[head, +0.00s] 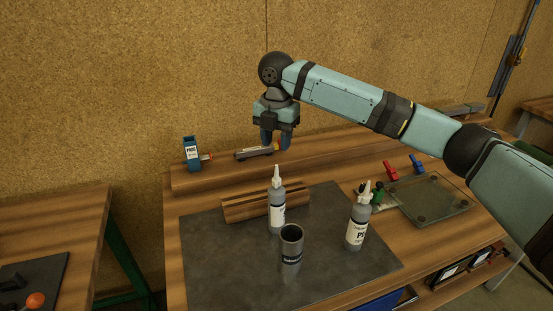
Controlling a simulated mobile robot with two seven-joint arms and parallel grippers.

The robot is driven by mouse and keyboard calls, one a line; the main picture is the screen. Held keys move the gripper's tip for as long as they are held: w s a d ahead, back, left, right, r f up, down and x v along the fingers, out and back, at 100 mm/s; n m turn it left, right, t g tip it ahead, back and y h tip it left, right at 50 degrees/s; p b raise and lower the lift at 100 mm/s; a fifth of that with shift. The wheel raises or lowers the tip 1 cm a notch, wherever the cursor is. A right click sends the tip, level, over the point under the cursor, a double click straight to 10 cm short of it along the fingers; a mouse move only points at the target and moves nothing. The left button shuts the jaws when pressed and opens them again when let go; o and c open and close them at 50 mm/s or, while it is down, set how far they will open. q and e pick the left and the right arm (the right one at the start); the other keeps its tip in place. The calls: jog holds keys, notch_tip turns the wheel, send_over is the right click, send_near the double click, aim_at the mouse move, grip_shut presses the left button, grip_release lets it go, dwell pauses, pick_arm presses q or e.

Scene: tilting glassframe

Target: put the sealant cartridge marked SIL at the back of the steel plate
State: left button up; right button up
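The steel plate (215,275) is a dark grey sheet on the wooden bench. A grey cartridge with a white nozzle (277,212) stands upright near the plate's middle, in front of a grooved wooden block (240,207). Its label is turned partly away and I cannot read it. A second cartridge (358,222) stands upright on the right of the plate; its label seems to begin with P. I cannot read SIL on either. My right gripper (277,144) points down over the raised back ledge, fingers apart, behind both cartridges and not touching them. My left gripper is out of view.
A grey cup (291,245) stands on the plate in front of the first cartridge. A dark tool (255,153) lies on the ledge by my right gripper, with a blue box (192,153) to its left. A glass pane (430,200) and red and blue clamps sit at right.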

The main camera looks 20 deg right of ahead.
jog(key=shift+r, duration=1.55)
